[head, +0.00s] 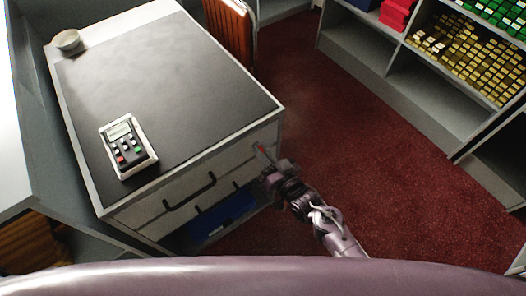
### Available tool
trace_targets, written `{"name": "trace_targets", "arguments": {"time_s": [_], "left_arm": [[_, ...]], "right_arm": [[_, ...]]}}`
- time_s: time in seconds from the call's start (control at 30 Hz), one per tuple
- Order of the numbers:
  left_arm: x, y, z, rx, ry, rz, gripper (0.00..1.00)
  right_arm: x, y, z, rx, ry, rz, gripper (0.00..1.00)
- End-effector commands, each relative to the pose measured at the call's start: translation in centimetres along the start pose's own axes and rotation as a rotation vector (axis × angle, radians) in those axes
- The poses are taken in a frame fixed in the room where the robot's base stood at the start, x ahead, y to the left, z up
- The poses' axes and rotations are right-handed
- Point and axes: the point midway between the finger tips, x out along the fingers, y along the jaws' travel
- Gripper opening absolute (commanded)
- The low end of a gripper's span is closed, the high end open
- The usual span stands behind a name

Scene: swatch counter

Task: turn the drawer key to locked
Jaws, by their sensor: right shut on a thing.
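The drawer key (262,149) shows as a small red piece at the right end of the counter's front, near the top drawer. My right gripper (268,166) is at the key, its jaws shut on it. The fingers hide part of the key, and I cannot tell which way it is turned. The top drawer (165,205) has a dark bar handle and looks closed. My left gripper is not in view.
The counter (170,75) has a dark top holding a card terminal (128,145) and a small bowl (67,40). A blue item (222,215) lies low in the front. Shelves (400,75) with coloured swatches stand at right. Red carpet (350,150) lies clear between.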

Motion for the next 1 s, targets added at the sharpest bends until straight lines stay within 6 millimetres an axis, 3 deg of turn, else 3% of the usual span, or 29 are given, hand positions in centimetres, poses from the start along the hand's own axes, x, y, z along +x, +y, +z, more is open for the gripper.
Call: {"name": "trace_targets", "arguments": {"time_s": [0.5, 1.0], "left_arm": [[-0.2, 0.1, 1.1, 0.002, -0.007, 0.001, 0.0], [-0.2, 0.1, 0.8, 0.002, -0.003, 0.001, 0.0]], "right_arm": [[0.0, 0.0, 0.0, -0.328, 0.0, 0.0, 0.0], [0.0, 0.0, 0.0, -0.386, 0.0, 0.0, 0.0]]}}
